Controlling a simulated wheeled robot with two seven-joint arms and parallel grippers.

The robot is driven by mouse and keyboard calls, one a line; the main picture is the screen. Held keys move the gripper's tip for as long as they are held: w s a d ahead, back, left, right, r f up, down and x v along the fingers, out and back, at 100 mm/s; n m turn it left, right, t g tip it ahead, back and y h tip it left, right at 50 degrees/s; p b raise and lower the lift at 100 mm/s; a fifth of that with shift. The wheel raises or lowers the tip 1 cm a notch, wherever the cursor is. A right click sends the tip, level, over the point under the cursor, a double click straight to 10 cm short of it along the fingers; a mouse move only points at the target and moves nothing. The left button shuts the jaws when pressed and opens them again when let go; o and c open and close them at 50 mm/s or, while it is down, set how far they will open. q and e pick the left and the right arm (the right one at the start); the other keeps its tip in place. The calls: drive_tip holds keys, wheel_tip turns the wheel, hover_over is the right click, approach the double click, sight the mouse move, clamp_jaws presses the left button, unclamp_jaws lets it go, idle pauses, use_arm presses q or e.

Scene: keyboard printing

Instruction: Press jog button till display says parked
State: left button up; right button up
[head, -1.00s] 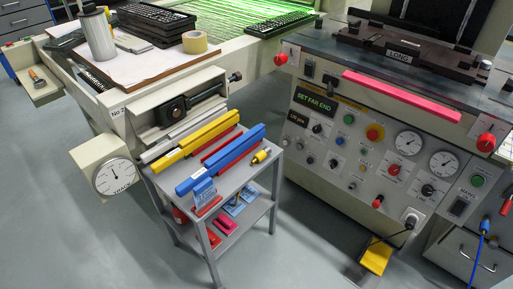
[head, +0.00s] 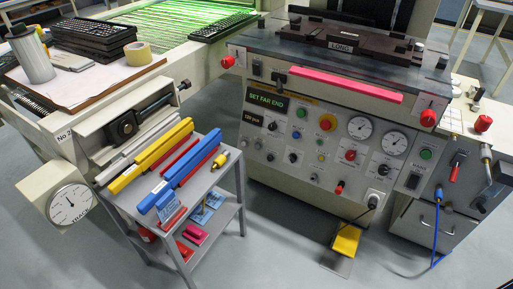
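The machine's control panel (head: 270,150) stands at centre right in the head view. Its display (head: 267,99) shows green text reading "SET FAR END", with a smaller readout (head: 252,118) below it. The button labels are too small to read, so I cannot tell which is the jog button. Neither of my grippers is in view.
A grey cart (head: 222,187) with yellow, blue and red bars stands left of the panel. A dial gauge (head: 70,203) hangs at the lower left. A yellow foot pedal (head: 346,240) lies on the floor before the machine. The floor at the bottom centre is clear.

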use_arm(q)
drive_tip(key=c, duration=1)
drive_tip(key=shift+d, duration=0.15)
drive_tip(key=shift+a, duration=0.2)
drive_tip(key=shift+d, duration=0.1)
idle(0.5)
